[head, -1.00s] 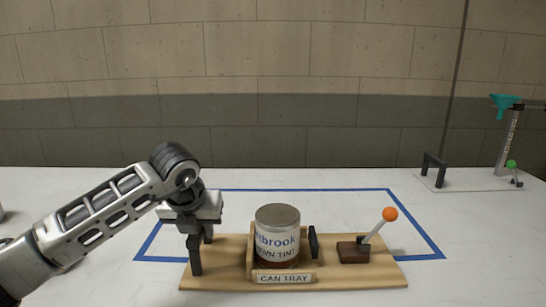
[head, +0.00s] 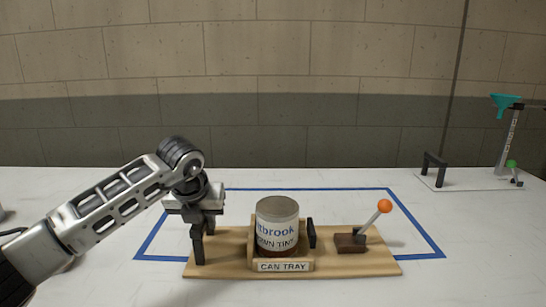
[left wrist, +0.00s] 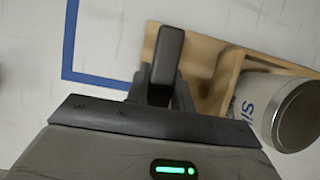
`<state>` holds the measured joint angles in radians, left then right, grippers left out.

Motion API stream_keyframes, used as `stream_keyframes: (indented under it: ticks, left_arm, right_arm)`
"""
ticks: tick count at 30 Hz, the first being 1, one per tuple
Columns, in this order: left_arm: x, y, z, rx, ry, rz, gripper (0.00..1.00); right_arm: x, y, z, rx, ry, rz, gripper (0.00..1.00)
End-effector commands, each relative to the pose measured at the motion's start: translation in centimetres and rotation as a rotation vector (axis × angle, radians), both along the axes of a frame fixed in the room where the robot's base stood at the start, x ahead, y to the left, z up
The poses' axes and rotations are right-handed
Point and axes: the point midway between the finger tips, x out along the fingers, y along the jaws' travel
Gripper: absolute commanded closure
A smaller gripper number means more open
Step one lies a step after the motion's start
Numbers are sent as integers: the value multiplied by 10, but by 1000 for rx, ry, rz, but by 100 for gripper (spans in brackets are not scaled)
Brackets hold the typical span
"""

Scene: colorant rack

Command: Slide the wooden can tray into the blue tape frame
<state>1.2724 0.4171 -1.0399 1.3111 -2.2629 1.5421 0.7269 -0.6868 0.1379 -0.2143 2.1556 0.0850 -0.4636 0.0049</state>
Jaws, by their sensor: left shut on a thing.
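The wooden can tray (head: 345,270) lies across the near side of the blue tape frame (head: 300,189) on the white table. Its front edge is nearer than the front tape line, which it hides in the middle. A grey-lidded can (head: 278,228) stands upright in its holder, above the CAN TRAY label (head: 283,265). My left gripper (head: 202,240) points down at the tray's left end, shut on the dark upright handle. The handle (left wrist: 168,52) also shows in the left wrist view, with a tape corner to its left. My right gripper is out of view.
The tray carries a lever with an orange knob (head: 384,206) at its right. A dark bracket (head: 433,170) and a stand with a teal funnel (head: 504,104) are at the back right. The table inside the frame behind the tray is clear.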

Motion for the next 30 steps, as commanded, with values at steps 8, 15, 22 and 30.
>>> stream_keyframes:
  ticks: [8, 15, 22, 30]
  left_arm:
    - [16, 0, 2, -2, -3, 2, 100]
    - [28, 0, 1, -2, -1, 2, 100]
    - [40, 0, 2, -4, -1, 3, 100]
    - [54, -1, 2, -4, -2, 1, 100]
  right_arm:
    - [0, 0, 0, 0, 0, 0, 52]
    - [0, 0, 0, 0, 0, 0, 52]
    - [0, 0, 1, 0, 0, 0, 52]
    - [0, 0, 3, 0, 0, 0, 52]
